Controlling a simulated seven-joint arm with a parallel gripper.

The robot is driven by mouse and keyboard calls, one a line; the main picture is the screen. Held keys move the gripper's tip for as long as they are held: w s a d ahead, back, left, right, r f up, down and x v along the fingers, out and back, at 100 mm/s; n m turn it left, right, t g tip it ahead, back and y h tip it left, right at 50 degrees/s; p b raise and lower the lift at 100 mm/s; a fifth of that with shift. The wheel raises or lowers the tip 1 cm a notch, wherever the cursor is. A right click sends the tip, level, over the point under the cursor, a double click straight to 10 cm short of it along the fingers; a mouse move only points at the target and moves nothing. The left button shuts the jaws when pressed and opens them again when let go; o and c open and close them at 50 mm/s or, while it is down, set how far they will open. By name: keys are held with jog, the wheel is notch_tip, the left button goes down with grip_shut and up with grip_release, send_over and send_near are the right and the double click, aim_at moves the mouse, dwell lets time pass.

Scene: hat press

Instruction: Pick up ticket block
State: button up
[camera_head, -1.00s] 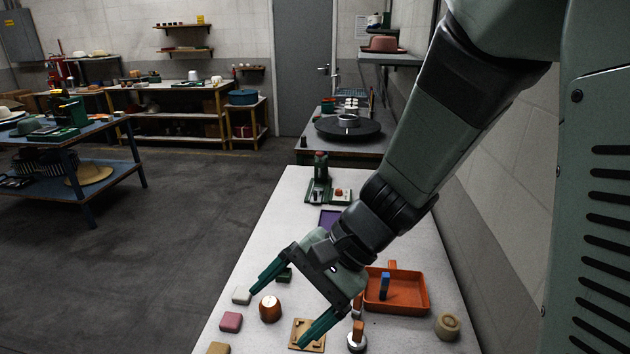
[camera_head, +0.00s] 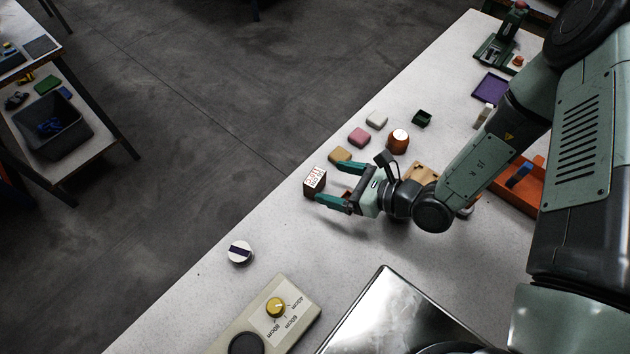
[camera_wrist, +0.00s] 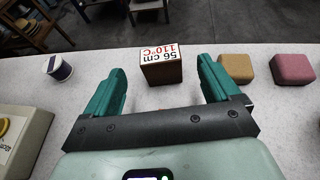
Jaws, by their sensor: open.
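The ticket block (camera_head: 315,181) is a small dark brown block with a white label in red and black print. It stands near the table's left edge in the head view. In the wrist view the ticket block (camera_wrist: 161,66) reads "56 cm 110°C" and sits ahead of the fingers, between their lines. My gripper (camera_head: 333,184) is open, with its green fingers pointing at the block. In the wrist view my gripper (camera_wrist: 158,88) has nothing between its fingers; the block is just beyond the tips.
A tan block (camera_head: 340,155) and a pink block (camera_head: 359,137) lie close beside the ticket block. An orange tray (camera_head: 518,186) is at right.

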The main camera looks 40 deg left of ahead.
aim_at(318, 179)
jog(key=x, duration=0.8)
jog(key=shift+a+f, duration=0.1)
jog(key=shift+f, duration=0.05)
jog(key=c, duration=1.1)
jog(key=shift+o, duration=0.2)
